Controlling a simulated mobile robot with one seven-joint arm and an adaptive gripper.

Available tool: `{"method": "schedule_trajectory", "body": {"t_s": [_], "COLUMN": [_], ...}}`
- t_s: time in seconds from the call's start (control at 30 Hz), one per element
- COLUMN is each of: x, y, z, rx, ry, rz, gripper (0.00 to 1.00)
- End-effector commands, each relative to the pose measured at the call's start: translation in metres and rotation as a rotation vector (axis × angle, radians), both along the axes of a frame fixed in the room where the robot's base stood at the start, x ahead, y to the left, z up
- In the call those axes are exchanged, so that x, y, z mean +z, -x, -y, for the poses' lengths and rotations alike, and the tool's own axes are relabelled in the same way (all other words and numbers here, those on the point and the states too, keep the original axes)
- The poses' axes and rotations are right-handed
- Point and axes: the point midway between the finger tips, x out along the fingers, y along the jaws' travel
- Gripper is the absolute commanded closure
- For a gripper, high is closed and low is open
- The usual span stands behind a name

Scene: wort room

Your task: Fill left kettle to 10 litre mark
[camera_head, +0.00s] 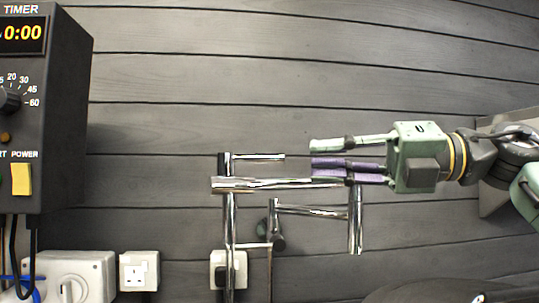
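A chrome tap assembly (228,240) stands in front of the wall at centre. Its upper pipe (265,185) runs level to the right, and a bent lower spout (355,225) turns down. A short thin lever (260,157) sticks out to the right near the top. No kettle or litre mark is clearly visible.
A dark timer box (60,110) reading 0:00, with a dial and yellow power switch, hangs at left. Wall sockets (139,271) and cables sit below it. A dark rounded shape (430,290) shows at bottom right. The upper middle is bare grey plank wall.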

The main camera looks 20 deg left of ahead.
Motion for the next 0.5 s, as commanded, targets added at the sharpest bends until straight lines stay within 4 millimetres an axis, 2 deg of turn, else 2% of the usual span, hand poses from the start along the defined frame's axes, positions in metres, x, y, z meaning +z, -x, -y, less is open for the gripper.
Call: {"method": "schedule_trajectory", "body": {"t_s": [0.3, 0.5], "x": [0.002, 0.002], "y": [0.004, 0.005], "z": [-0.062, -0.086], "rx": [0.002, 0.002], "ry": [0.002, -0.001], "rz": [-0.003, -0.003], "gripper": [0.80, 0.80]}}
